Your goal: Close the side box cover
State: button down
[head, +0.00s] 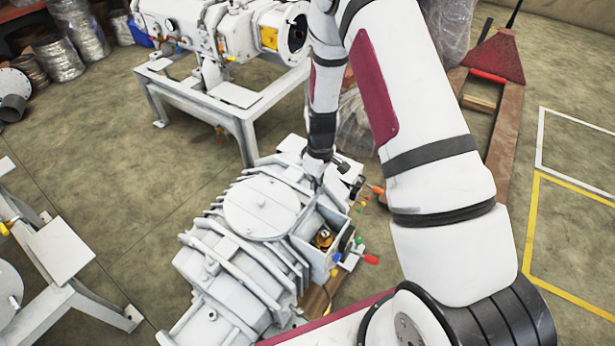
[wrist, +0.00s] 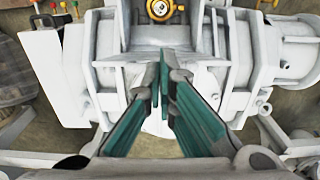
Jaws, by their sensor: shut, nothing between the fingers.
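The side box (head: 309,259) is on the right side of the white ribbed pump (head: 262,205). It is open, and a brass fitting (head: 322,239) shows inside it. The fitting also shows at the top edge of the wrist view (wrist: 161,10). I cannot clearly make out the box cover against the other white parts. My gripper (wrist: 163,76) is shut and empty, with its teal-lined fingers together over white pump parts, below the brass fitting in the wrist view. In the head view it is down at the pump's far end, beyond the box, mostly hidden; contact cannot be told.
A second white machine (head: 225,30) stands on a grey frame (head: 226,100) behind. Another frame (head: 62,247) stands at left. A rusty pallet jack (head: 498,55) is at upper right.

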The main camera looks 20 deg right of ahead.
jog(key=s+d+f+t+y, duration=0.1)
jog(key=s+d+f, duration=0.3)
jog(key=f, duration=0.5)
jog(key=s+d+f+t+y, duration=0.1)
jog(key=s+d+f+t, duration=0.1)
jog(key=s+d+f, duration=0.3)
jog(key=shift+s+f+t+y, duration=0.4)
jog(key=shift+s+f, duration=1.45)
jog(key=shift+f, duration=0.2)
jog(key=shift+d+r, duration=0.1)
